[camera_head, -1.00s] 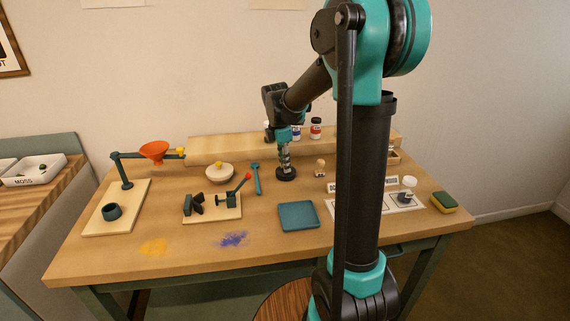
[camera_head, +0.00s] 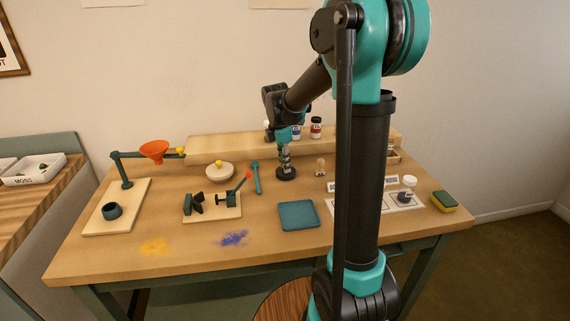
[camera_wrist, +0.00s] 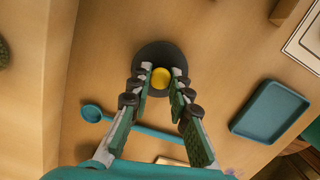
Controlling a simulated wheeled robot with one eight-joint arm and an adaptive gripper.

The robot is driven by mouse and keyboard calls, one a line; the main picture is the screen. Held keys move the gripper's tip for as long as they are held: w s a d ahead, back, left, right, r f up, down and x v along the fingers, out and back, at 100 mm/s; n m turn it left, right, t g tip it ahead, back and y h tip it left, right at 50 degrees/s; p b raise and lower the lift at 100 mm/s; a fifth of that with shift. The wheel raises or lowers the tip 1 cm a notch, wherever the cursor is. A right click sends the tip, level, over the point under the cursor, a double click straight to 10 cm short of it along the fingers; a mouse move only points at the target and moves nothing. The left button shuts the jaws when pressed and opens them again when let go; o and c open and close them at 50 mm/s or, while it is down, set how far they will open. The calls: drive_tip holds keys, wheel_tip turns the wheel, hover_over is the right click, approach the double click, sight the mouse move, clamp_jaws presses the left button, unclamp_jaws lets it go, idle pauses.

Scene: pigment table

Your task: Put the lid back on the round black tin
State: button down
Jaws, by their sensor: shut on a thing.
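The round black lid (camera_wrist: 161,57) has a yellow knob (camera_wrist: 161,78) at its middle and shows from above in the wrist view. My gripper (camera_wrist: 161,80) points down and is shut on the lid by the knob, one finger on each side. In the head view my gripper (camera_head: 285,163) stands over a low round black shape, the tin or its lid (camera_head: 286,174), at the back middle of the table. The lid covers what is under it, and I cannot tell tin and lid apart or whether the lid is seated.
A teal spoon (camera_wrist: 140,127) lies close by the lid. A clamp board (camera_head: 212,207) and a white bowl (camera_head: 219,172) are to the left. A raised wooden shelf (camera_head: 225,149) runs behind.

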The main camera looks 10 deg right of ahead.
drive_tip(key=c, duration=1.3)
unclamp_jaws()
drive_tip(key=shift+o, duration=0.5)
drive_tip(key=o, duration=0.3)
drive_tip(key=shift+o, duration=0.2)
drive_tip(key=shift+r, duration=0.15)
drive_tip(key=shift+r, duration=3.4)
drive_tip(key=shift+c, duration=0.3)
